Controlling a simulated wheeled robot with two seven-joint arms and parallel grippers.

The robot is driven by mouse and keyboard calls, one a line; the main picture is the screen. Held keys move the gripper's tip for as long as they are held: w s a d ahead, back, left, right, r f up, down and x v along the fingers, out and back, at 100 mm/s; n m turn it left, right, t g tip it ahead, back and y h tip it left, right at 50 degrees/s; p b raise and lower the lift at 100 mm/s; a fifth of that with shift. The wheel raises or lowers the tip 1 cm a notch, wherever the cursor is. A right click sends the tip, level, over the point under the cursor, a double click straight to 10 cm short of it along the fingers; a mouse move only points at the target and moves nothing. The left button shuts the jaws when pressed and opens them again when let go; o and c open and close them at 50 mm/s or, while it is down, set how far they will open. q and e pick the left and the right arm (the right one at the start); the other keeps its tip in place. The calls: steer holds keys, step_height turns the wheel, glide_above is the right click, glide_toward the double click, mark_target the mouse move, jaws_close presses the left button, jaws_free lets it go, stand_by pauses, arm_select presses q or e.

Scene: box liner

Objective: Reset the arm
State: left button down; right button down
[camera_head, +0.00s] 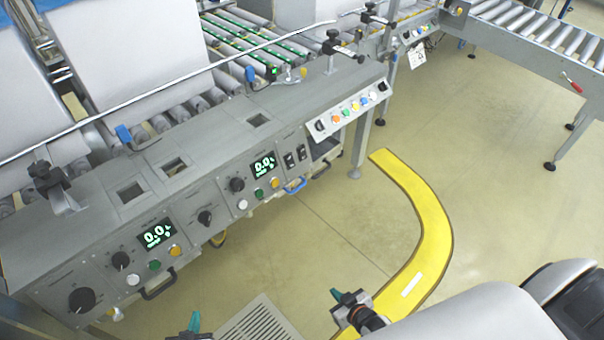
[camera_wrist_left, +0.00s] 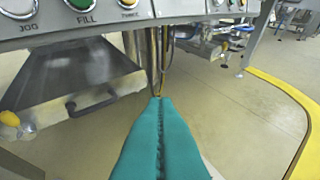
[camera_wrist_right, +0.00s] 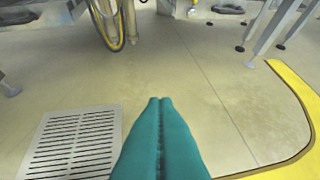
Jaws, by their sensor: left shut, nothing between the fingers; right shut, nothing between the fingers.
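My left gripper (camera_head: 192,328) shows at the bottom edge of the head view as small teal fingertips, with the rest cut off. In the left wrist view its teal fingers (camera_wrist_left: 161,102) are pressed together and empty, in front of the machine's panel. My right gripper (camera_head: 340,296) shows at the bottom of the head view, near the yellow floor strip. In the right wrist view its teal fingers (camera_wrist_right: 160,102) are together and empty, over open floor. Neither gripper touches anything that I can see.
A grey machine (camera_head: 215,180) with knobs, buttons and lit displays runs along the left. A roller conveyor (camera_head: 530,40) stands at the back right. A curved yellow strip (camera_head: 432,225) and a floor grate (camera_head: 255,322) lie on the floor. The floor between machine and strip is clear.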

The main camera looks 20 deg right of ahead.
arm_select(q)
steer(key=shift+d, duration=0.1)
arm_select(e)
steer(key=shift+s, duration=0.1)
